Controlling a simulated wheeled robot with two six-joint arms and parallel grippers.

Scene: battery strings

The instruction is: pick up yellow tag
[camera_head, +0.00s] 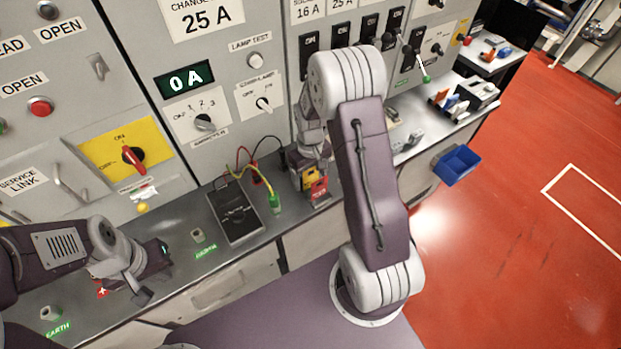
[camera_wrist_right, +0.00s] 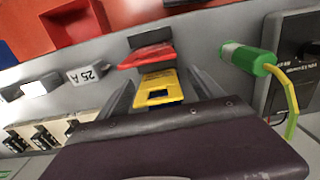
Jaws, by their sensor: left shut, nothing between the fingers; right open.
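The yellow tag (camera_head: 309,179) stands on the grey counter, beside a red tag (camera_head: 318,190). In the right wrist view the yellow tag (camera_wrist_right: 157,90) lies between the two fingers of my right gripper (camera_wrist_right: 165,84). That gripper is open, with a finger on each side of the tag; I cannot tell if either touches it. The red tag (camera_wrist_right: 148,58) sits just beyond. In the head view my right arm partly hides the gripper and the tags' surroundings. My left gripper (camera_head: 152,276) is shut and empty over the left part of the counter.
A black meter box (camera_head: 235,212) and a green connector (camera_head: 275,203) on a yellow lead stand left of the tags. In the right wrist view the connector (camera_wrist_right: 248,58) is right of the gripper. A blue bin (camera_head: 456,165) hangs at the counter's front edge. Switch panels rise behind.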

